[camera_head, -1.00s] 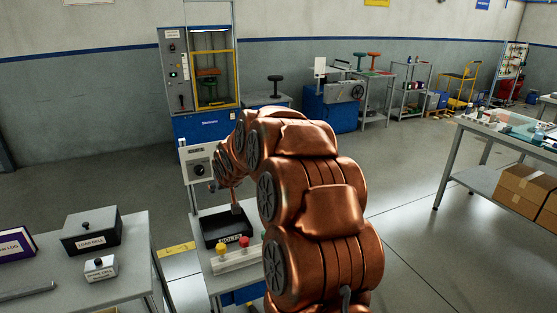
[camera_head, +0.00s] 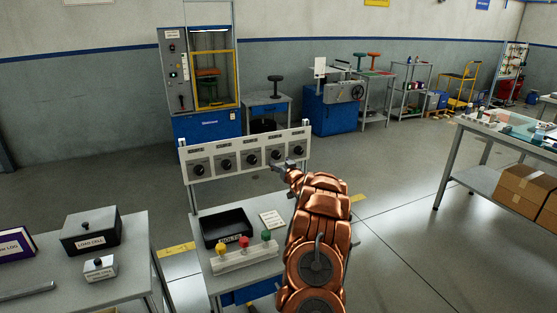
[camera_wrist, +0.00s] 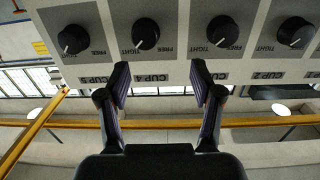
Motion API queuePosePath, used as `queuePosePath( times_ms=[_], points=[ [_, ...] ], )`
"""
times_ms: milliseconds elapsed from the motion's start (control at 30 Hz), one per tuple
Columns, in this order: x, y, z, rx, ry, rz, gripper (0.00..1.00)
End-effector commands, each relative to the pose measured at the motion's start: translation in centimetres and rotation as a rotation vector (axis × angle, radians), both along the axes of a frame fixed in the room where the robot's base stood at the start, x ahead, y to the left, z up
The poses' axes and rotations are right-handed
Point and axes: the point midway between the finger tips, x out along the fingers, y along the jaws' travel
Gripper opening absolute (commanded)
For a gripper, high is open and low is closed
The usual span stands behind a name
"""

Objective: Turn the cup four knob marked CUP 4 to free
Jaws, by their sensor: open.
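A pale panel (camera_head: 240,170) with a row of black knobs stands above the bench in the head view. The wrist view shows the CUP 4 knob (camera_wrist: 146,33), a black round knob with a white pointer mark toward the TIGHT side; FREE is printed on its other side. My gripper (camera_wrist: 160,72) is open and empty. Its fingers point at the panel, offset from the CUP 4 knob toward the CUP 3 knob (camera_wrist: 222,31), and are around neither. In the head view my gripper (camera_head: 284,165) is at the panel's right part.
The CUP 5 knob (camera_wrist: 72,39) and another knob (camera_wrist: 295,31) flank these. On the bench below are a black tray (camera_head: 228,228), a white card (camera_head: 272,219) and a strip with yellow, red and green buttons (camera_head: 244,257). Floor to the right is clear.

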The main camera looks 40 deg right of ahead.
Motion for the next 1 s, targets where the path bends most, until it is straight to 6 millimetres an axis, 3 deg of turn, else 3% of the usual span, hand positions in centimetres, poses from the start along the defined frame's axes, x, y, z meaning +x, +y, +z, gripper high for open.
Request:
queuePosePath(
  times_ms=[100,367,1000],
  points=[
    [-0.9,-1.4,-1.2,-0.017,-0.026,0.011,0.66],
    [-1.0,-2.2,-1.7,-0.029,-0.044,0.023,0.66],
    [3.4,-3.6,-1.7,-0.03,-0.043,0.023,0.66]
  ],
)
